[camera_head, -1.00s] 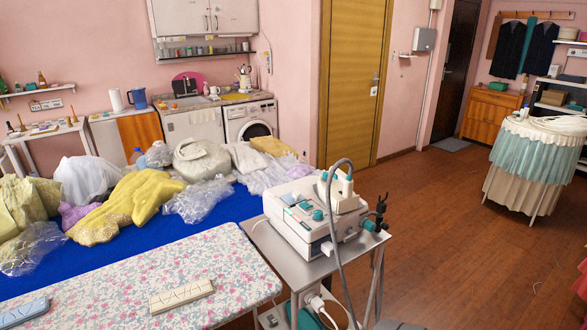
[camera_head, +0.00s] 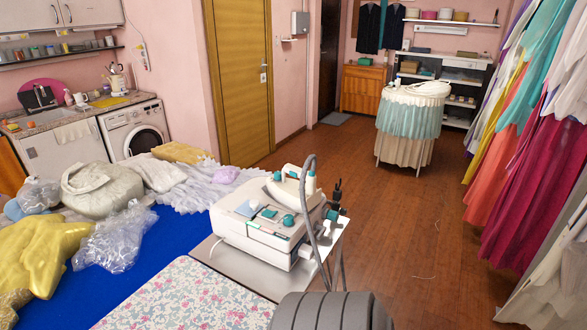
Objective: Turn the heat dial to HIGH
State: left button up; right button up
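The white steam station (camera_head: 262,240) stands on a metal cart (camera_head: 222,262) near the middle of the view. A round teal knob (camera_head: 288,220), which looks like the heat dial, is on its upper right part. Its markings are too small to read, so I cannot tell its setting. A white and teal iron (camera_head: 292,184) rests on top, and a grey hose arches up beside it. Neither of my grippers is in view.
A floral ironing board (camera_head: 185,300) lies in front of the cart. Bagged garments (camera_head: 95,185) cover the blue table (camera_head: 170,228) at left. Hanging gowns (camera_head: 515,170) line the right side. Wooden floor (camera_head: 420,240) is open between, with a skirted round table (camera_head: 408,125) farther back.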

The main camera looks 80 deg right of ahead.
aim_at(278, 175)
jog(key=z, duration=2.4)
